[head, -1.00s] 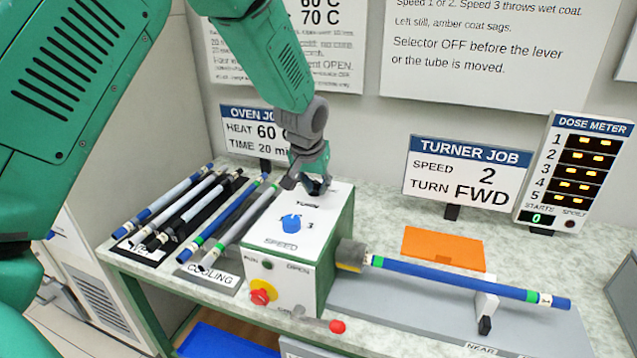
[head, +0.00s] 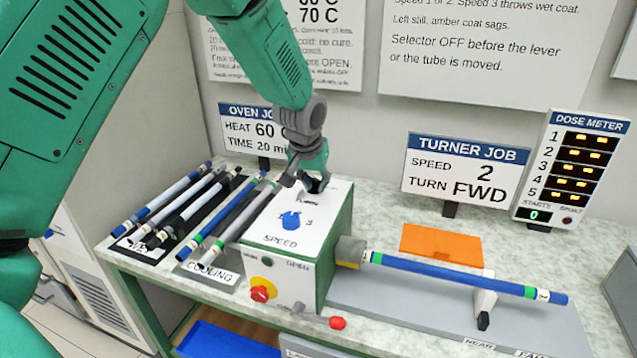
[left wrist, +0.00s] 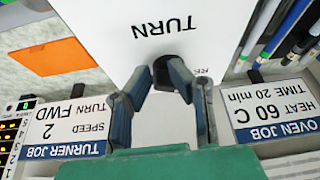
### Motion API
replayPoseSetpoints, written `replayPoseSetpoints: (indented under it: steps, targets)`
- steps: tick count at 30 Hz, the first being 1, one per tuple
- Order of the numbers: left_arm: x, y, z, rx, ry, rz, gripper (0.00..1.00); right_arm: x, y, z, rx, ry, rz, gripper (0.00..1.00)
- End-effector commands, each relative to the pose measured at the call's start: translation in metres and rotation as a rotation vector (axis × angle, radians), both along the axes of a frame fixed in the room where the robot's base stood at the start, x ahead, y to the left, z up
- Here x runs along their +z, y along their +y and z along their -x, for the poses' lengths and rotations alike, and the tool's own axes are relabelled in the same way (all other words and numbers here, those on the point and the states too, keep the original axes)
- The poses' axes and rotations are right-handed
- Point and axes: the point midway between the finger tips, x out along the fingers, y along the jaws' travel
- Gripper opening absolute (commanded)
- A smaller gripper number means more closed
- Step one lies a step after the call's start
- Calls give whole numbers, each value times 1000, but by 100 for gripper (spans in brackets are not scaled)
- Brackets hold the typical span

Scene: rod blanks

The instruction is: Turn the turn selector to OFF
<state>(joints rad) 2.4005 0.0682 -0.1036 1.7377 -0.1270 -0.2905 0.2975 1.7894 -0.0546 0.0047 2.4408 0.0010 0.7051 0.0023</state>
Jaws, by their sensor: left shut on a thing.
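The turner box (head: 340,225) is a green box with a white top and stands on the bench. Its top carries the word TURN at the far end and a blue SPEED knob (head: 291,221) nearer me. My left gripper (head: 312,186) reaches down over the far end of the top. In the left wrist view its fingers (left wrist: 172,88) are closed on the dark turn selector (left wrist: 174,68), just by the word TURN. The fingers hide much of the selector, so I cannot tell its setting. My right gripper is not in view.
A blue tube (head: 450,276) runs from the box's chuck (head: 349,252) to a white support (head: 485,302). A red-yellow button (head: 261,290) and a red lever ball (head: 337,322) are at the box's front. Several rods lie left. An orange pad (head: 441,246) lies behind the tube.

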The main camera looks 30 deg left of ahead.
Motion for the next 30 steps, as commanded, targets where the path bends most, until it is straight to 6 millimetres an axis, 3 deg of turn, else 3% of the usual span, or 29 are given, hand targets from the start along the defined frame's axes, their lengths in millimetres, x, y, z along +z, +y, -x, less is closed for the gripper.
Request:
replayPoseSetpoints:
  steps: [1, 11, 12, 13, 14, 30]
  targets:
    - [7, 10, -7, 9, -27, -11, 0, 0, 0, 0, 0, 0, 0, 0]
    - [7, 10, -7, 8, -27, -12, 0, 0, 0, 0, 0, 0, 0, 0]
    - [7, 10, -7, 8, -27, -12, 20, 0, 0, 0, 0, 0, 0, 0]
    - [7, 10, -7, 9, -27, -11, 30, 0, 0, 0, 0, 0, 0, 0]
    - [7, 10, -7, 9, -27, -12, 33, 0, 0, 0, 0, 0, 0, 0]
    - [8, -1, -1, 6, -16, -18, 33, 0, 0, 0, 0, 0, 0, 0]
